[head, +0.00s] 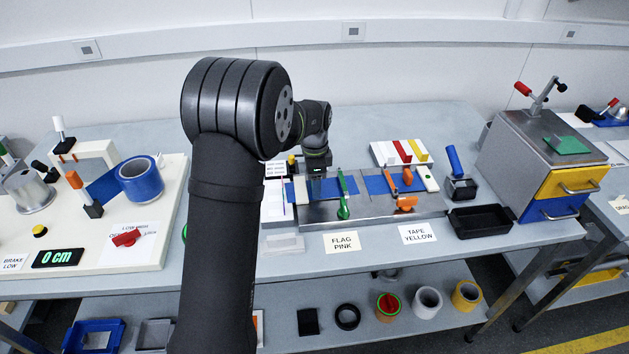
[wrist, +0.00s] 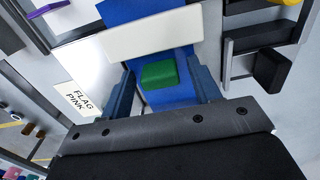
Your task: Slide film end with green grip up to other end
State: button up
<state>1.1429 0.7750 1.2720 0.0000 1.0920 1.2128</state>
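The blue film end (wrist: 168,98) with its green grip (wrist: 158,75) shows in the wrist view, lying between the two fingers of my gripper (wrist: 163,88). The fingers are open, with a gap on each side of the green grip. A pale bar (wrist: 150,38) crosses the blue film just beyond the grip. In the head view my gripper (head: 316,182) is over the left blue film on the grey fixture, and it hides the green grip there. The other blue film end (head: 377,185) lies to the right, past a green lever (head: 343,194).
An orange lever (head: 406,189) stands over the right film. A card reading FLAG PINK (head: 342,242) lies in front. A black tray (head: 480,221) and a blue-handled tool (head: 457,170) stand to the right. A blue roll (head: 140,180) stands on the left station.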

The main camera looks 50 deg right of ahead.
aim_at(325, 189)
jog(key=c, duration=0.9)
jog(key=shift+o, duration=0.2)
jog(key=shift+s+d, duration=1.05)
jog(key=o, duration=1)
notch_tip(325, 189, up, 18)
jog(key=shift+f, duration=0.25)
jog(key=shift+f, duration=0.1)
notch_tip(325, 189, down, 17)
jog(key=shift+f, duration=0.2)
jog(key=shift+w+a, duration=0.35)
